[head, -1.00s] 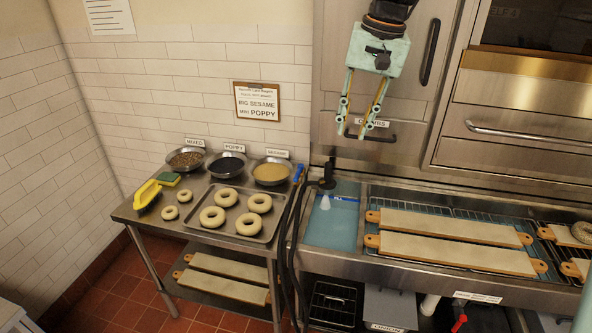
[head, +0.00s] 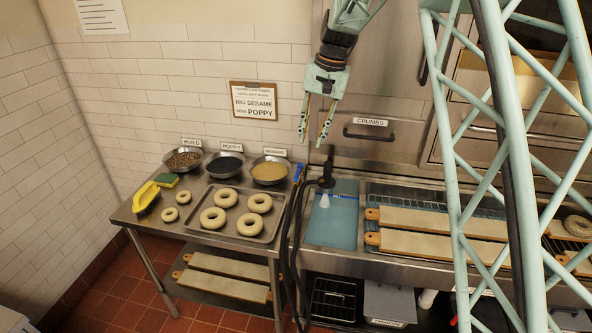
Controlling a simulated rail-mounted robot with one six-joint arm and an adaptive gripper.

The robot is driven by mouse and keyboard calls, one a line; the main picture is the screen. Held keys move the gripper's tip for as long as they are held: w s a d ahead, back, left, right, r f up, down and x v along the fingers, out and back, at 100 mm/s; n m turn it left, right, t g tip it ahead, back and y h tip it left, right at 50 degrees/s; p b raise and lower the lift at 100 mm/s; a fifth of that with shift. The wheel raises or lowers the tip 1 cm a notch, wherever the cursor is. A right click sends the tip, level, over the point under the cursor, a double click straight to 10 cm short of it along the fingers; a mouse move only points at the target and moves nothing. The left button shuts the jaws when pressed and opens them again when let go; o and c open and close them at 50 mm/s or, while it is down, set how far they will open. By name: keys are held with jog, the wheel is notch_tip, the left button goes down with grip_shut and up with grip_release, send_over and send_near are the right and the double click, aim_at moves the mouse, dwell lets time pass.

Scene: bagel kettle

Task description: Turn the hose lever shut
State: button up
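A black hose fitting with a nozzle (head: 327,179) stands at the left end of the sink (head: 335,225), with a pale stream or spray below it. Dark hoses (head: 289,235) hang down at the sink's left side. A small blue piece (head: 298,173) sits at the top of the hoses; I cannot tell for sure whether it is the hose lever. My gripper (head: 312,141) points down, open and empty, above and slightly left of the nozzle, apart from it.
Boards (head: 440,221) lie on the rack at right. My teal lattice arm covers the right side.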

aim_at(297, 174)
jog(key=shift+w+a+f, duration=0.85)
jog(key=shift+w+f, duration=0.05)
jog(key=shift+f, duration=0.15)
jog(key=shift+f, duration=0.15)
jog(key=shift+w+a+f, duration=0.1)
jog(key=shift+a+f, duration=0.35)
jog(key=shift+f, duration=1.75)
jog(key=shift+a+f, duration=0.45)
jog(key=shift+f, duration=1.75)
jog(key=shift+w+a+f, duration=0.1)
jog(key=shift+a+f, duration=0.35)
jog(key=shift+f, duration=1.75)
jog(key=shift+c, duration=0.7)
grip_shut()
